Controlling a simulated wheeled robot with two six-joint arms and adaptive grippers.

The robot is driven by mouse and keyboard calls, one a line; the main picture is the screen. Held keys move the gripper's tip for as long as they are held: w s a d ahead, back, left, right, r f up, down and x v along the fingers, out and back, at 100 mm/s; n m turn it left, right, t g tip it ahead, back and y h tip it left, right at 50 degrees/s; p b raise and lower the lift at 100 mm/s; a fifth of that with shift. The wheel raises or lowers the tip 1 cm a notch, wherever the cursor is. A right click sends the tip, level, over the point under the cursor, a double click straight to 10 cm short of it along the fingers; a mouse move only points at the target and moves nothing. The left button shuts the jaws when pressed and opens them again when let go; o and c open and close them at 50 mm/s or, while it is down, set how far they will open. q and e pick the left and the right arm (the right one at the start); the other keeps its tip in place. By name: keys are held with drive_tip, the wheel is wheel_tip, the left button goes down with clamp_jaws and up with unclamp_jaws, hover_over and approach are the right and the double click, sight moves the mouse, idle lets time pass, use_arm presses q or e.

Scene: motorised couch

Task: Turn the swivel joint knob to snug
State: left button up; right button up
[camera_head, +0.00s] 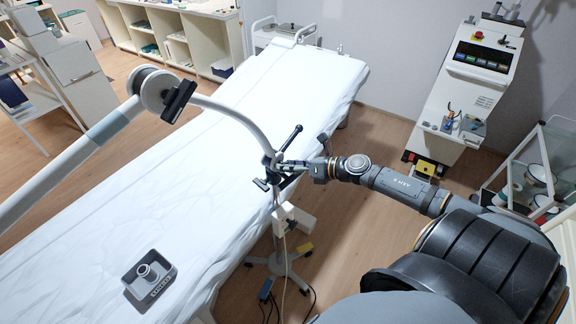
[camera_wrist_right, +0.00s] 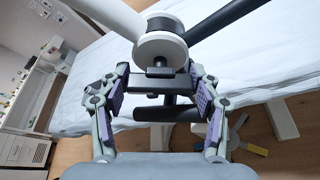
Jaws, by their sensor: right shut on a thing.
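The swivel joint (camera_head: 268,160) sits at the lower end of a curved white tube, over the right edge of the couch. A black lever (camera_head: 291,136) sticks up beside the joint. The fingers partly hide the joint in the head view. My left gripper is not in view.
The white-sheeted couch (camera_head: 215,150) fills the middle, with a grey control unit (camera_head: 150,279) on it. A second joint (camera_head: 152,88) with a black handle is on the tube at left. A wheeled stand (camera_head: 280,262) is below. A machine (camera_head: 470,85) stands right.

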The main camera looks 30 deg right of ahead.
drive_tip(key=shift+f+m+y, duration=0.1)
drive_tip(key=shift+m+y, duration=0.5)
drive_tip(key=shift+m, duration=0.2)
drive_tip(key=o, duration=0.9)
drive_tip(key=shift+o, duration=1.2)
drive_tip(key=shift+a, duration=0.15)
drive_tip(key=shift+b, duration=0.3)
